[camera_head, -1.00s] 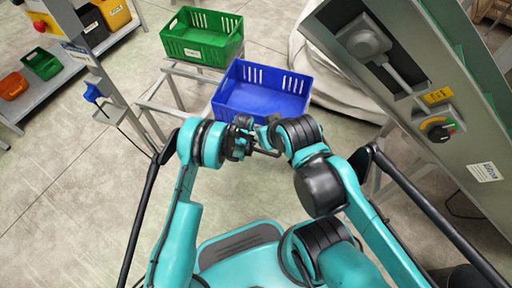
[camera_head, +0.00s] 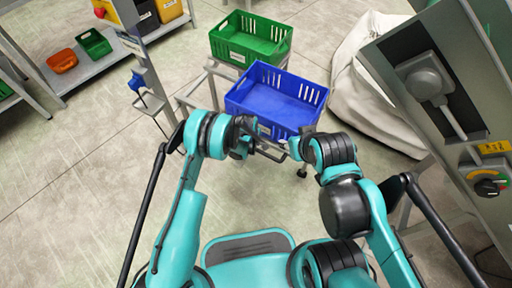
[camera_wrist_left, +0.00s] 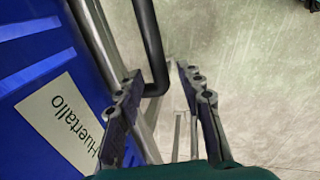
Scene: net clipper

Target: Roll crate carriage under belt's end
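The crate carriage (camera_head: 190,99) is a light metal frame bearing a blue crate (camera_head: 252,103) nearer me and a green crate (camera_head: 231,49) behind it. A dark handle bar (camera_head: 270,151) is at its near side. My left gripper (camera_head: 254,140) is at the handle's left part. In the left wrist view, its fingers (camera_wrist_left: 165,100) stand apart, with the dark bar (camera_wrist_left: 150,45) bending behind the left finger. My right gripper (camera_head: 300,148) is at the handle's right end, its fingers mostly hidden by my arm. The belt's end cannot be made out.
A grey machine (camera_head: 458,90) with a lever and a dial stands close at right. A shelf (camera_head: 80,75) with small bins and a post (camera_head: 150,75) stand at left. Floor at lower left is clear.

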